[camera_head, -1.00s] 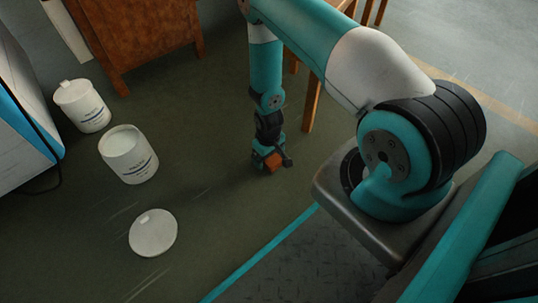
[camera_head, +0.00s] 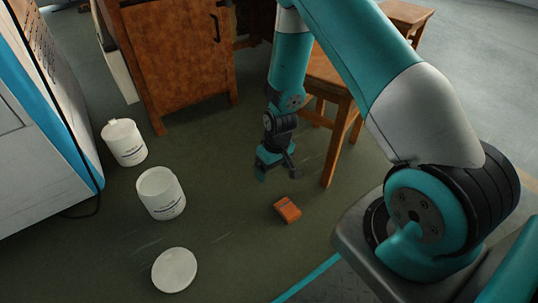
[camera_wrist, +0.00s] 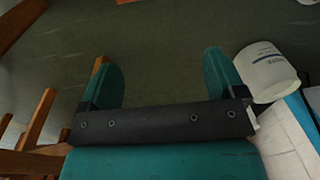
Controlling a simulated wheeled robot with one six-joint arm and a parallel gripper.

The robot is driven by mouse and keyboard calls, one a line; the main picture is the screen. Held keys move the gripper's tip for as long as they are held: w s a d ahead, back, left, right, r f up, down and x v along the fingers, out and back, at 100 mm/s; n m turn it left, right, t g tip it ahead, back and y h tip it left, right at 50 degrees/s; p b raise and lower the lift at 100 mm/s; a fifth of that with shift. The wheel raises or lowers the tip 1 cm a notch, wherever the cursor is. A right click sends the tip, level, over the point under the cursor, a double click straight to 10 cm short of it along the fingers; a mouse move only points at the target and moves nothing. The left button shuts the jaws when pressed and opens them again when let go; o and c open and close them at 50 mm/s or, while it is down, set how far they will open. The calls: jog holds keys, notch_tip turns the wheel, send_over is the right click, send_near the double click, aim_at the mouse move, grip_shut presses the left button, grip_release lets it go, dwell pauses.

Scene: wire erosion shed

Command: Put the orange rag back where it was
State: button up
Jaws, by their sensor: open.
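The orange rag (camera_head: 287,210) looks like a small folded block with dark marks on top. It lies on the dark green floor in the head view, between the white lid and the wooden stool. My gripper (camera_head: 276,170) hangs above the floor, up and slightly left of the rag in the picture, apart from it. The wrist view shows the two teal fingers (camera_wrist: 162,78) spread wide with bare floor between them. A small orange-brown patch shows by the left finger there; I cannot tell whether it is the rag.
An open white tub (camera_head: 161,194), a closed white tub (camera_head: 125,143) and a loose white lid (camera_head: 174,270) are on the floor at left. A wooden cabinet (camera_head: 178,65) stands behind. A wooden stool (camera_head: 330,80) is close right of my gripper. A white-blue machine (camera_head: 40,120) stands far left.

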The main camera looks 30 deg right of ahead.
jog(key=s+a+r+n+y, duration=0.1)
jog(key=s+a+r, duration=0.1)
jog(key=a+r, duration=0.65)
jog(key=s+a+r+n+y, duration=0.1)
jog(key=s+a+r+n, duration=0.15)
jog(key=r, duration=1.05)
jog(key=s+a+r+n+y, duration=0.1)
jog(key=s+a+r, duration=0.4)
jog(key=s+r, duration=0.7)
jog(key=s+n, duration=0.1)
jog(key=s, duration=0.2)
jog(key=shift+s+a+r+n, duration=0.2)
jog(key=shift+r+n, duration=0.15)
